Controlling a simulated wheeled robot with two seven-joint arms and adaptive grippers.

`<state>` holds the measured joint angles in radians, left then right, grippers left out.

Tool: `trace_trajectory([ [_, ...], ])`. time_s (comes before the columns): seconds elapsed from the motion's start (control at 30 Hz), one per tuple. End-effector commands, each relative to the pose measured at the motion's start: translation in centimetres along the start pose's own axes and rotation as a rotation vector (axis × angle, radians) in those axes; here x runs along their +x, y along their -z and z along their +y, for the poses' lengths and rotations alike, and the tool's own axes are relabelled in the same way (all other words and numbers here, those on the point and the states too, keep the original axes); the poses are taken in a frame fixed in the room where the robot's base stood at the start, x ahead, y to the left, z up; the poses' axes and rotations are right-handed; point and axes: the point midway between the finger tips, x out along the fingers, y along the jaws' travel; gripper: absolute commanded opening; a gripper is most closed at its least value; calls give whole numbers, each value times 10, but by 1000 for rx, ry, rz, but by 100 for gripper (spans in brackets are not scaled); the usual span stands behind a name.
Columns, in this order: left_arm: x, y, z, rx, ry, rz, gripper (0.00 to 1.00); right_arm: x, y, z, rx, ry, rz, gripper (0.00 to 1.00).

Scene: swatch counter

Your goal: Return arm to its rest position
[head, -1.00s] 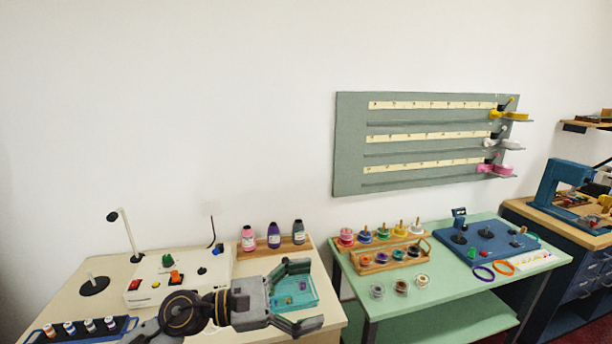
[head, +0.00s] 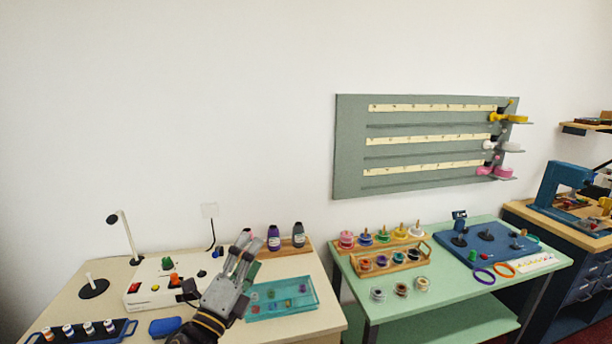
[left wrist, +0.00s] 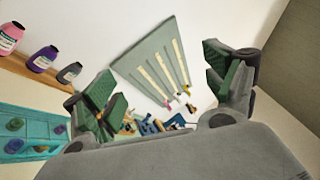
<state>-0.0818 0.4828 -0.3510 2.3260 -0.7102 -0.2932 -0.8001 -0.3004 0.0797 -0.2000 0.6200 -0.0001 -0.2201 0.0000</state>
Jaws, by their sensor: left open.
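My left gripper (head: 243,260) is above the cream table in the head view, its fingers pointing up and away, between the white control box (head: 165,280) and the teal tray (head: 283,299). It hides part of the box's right side and the pink bottle. In the left wrist view my left gripper (left wrist: 165,92) shows its two green-padded fingers wide apart with nothing between them. My right gripper is not in view.
Bottles (head: 273,238) stand on a wooden rack at the table's back. A blue tray (head: 82,333) of small spools is at front left, beside a blue block (head: 165,327). The green table (head: 450,278) is to the right.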

Motion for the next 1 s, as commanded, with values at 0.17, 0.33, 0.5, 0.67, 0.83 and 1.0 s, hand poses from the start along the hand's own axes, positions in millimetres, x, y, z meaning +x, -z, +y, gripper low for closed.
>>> trace_trajectory([
  [0.17, -17, -20, 40, -232, -160, -130, 85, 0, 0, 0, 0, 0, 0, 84],
  [0.33, -42, -32, 81, -448, -312, -260, 85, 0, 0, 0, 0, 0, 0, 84],
  [0.5, -75, -37, 121, -653, -465, -396, 85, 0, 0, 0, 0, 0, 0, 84],
  [0.67, -113, -33, 157, -835, -611, -532, 85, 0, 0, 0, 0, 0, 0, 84],
  [0.83, -158, -22, 188, -1017, -767, -684, 85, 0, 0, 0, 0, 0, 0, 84],
  [1.0, -209, -4, 212, -1178, -925, -846, 85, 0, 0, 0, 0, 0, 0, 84],
])
